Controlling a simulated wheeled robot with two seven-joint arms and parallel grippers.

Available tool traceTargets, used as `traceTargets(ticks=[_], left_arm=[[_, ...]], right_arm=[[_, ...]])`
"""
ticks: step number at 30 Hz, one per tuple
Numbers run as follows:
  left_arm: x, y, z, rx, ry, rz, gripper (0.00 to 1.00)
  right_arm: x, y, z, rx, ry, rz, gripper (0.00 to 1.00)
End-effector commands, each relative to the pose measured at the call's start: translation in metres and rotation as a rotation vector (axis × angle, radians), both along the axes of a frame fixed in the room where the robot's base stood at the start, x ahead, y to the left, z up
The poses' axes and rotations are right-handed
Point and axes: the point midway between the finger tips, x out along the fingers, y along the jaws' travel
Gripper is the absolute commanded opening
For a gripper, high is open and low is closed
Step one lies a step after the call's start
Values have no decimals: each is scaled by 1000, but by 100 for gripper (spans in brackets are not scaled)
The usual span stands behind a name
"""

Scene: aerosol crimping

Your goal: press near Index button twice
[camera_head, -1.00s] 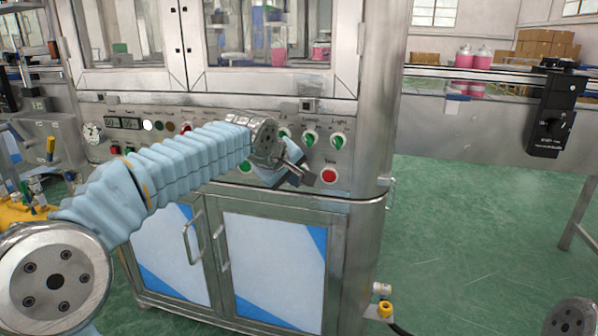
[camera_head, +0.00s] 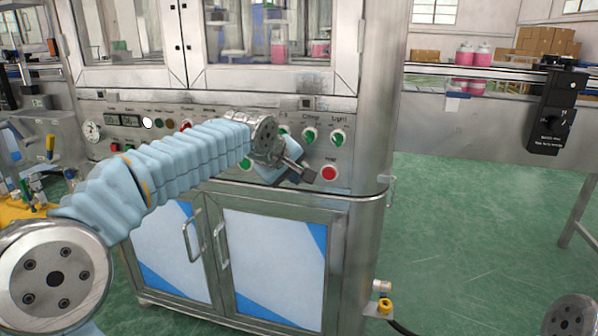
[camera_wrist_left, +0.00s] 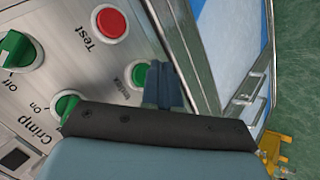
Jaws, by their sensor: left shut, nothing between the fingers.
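The Index button (camera_wrist_left: 138,73) is a round green button on the steel control panel, partly covered by my fingers in the left wrist view. In the head view my gripper seems to hide it. My left gripper (camera_head: 309,175) is shut and empty, in front of the panel's lower button row, just left of the red Test button (camera_head: 329,173). In the left wrist view its fingertips (camera_wrist_left: 161,64) overlap the green button's edge; I cannot tell whether they touch it. The red Test button also shows there (camera_wrist_left: 111,22). My right gripper is out of view.
Green selector knobs (camera_head: 338,138) stick out above the button row. Another green button (camera_head: 245,164) shows beside my left wrist. A metal rail (camera_head: 350,196) runs below the panel, above cabinet doors with handles (camera_head: 222,248). Open green floor (camera_head: 460,250) lies to the right.

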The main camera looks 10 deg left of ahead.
Motion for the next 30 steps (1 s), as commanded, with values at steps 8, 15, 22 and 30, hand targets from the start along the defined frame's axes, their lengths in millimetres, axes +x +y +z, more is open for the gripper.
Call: traceTargets(ticks=[8, 15, 22, 30], left_arm=[[0, 0, 0, 0, 0, 0, 0], [0, 0, 0, 0, 0, 0, 0], [0, 0, 0, 0, 0, 0, 0], [6, 0, 2, 1, 1, 0, 0]], right_arm=[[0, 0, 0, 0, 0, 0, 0], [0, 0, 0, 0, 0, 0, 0], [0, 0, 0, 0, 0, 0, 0], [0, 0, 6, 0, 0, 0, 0]])
